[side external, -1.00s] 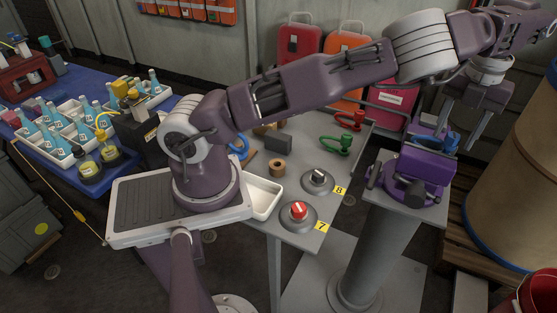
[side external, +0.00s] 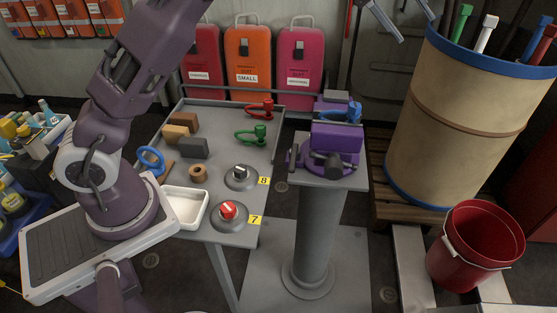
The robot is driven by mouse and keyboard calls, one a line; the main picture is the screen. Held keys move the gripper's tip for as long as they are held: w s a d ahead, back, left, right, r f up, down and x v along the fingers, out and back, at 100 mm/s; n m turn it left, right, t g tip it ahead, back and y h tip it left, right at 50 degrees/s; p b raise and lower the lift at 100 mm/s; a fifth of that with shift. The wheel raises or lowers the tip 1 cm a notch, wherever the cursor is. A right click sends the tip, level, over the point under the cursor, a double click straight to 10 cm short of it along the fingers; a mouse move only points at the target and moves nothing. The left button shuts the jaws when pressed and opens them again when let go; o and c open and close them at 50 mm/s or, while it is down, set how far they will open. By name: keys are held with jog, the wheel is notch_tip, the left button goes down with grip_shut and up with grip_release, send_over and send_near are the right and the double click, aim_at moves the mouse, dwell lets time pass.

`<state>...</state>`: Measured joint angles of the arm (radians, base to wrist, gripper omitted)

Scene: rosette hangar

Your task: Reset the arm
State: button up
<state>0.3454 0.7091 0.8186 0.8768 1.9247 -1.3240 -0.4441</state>
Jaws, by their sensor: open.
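My gripper (side external: 416,28) shows only at the top edge, as two grey fingers spread apart with nothing visible between them. It is high up, well clear of the purple vise (side external: 335,140) on its grey pedestal. The rest of the gripper and the forearm are out of the frame. My arm rises from its base at the left and leaves the picture at the top. A blue shackle-like piece (side external: 340,116) is at the vise, partly hidden by it.
The grey table (side external: 224,160) holds red (side external: 262,107) and green (side external: 253,134) shackles, blocks, a white tray (side external: 184,207) and two knobs. Coloured cases stand behind. A tan drum (side external: 460,115) and a red bucket (side external: 475,245) are at the right.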

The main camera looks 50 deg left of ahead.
jog(key=a+r+n+t+h, duration=0.1)
jog(key=a+r+n+t, duration=0.3)
jog(key=r, duration=0.4)
jog(key=a+r+n+t, duration=0.1)
jog(key=r+n+t, duration=0.3)
jog(key=r, duration=0.5)
jog(key=s+a+r+n+t+y, duration=0.3)
jog(key=s+a+n+t+y, duration=0.1)
jog(key=s+a+n+y, duration=0.8)
jog(key=s+d+f+n+g+h, duration=0.1)
jog(key=s+d+f+n+g, duration=0.1)
jog(key=s+f, duration=0.7)
jog(key=s+d+f+n+g+h, duration=0.1)
jog(key=s+d+f+n+g, duration=0.2)
jog(key=s+f, duration=0.6)
jog(key=s+d+f+n+g+h, duration=0.2)
jog(key=s+d+f+g, duration=0.4)
jog(key=s+f, duration=0.3)
jog(key=s+g, duration=0.1)
jog(key=s, duration=0.2)
jog(key=shift+s+d+n+g, duration=0.25)
jog(key=shift+s+n+g, duration=0.05)
